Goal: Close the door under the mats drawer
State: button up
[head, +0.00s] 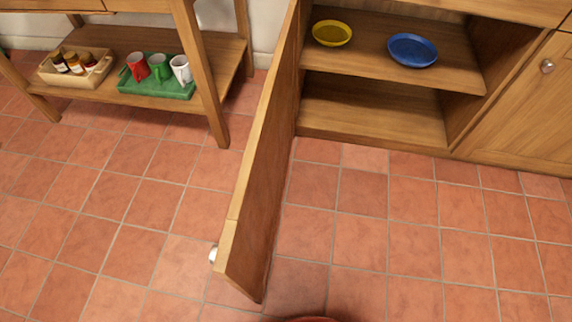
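The open cabinet door (262,165) is a wooden panel hinged at the left side of the cabinet opening. It swings out toward me and stands roughly square to the cabinet front. A round metal knob (213,254) sits on its left face near the free edge. Above the opening, only the lower edge of a wooden front (500,8) shows at the top of the view; I cannot tell whether it is the mats drawer. My gripper is not in view.
Inside the cabinet, a yellow bowl (332,33) and a blue plate (412,50) stand on the shelf. A shut door with a knob (547,66) is at right. A wooden side table (213,75) at left holds a green tray (170,90) of mugs and a crate (52,77) of jars. The tiled floor is clear.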

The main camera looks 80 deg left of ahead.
aim_at(241, 256)
jog(key=k+j+z, duration=0.2)
jog(key=k, duration=0.85)
jog(key=u, duration=0.4)
jog(key=k+u, duration=0.1)
jog(key=u, duration=1.15)
jog(key=k+j+u, duration=0.1)
jog(key=u, duration=0.3)
jog(key=k+j+z, duration=0.55)
jog(key=i, duration=0.1)
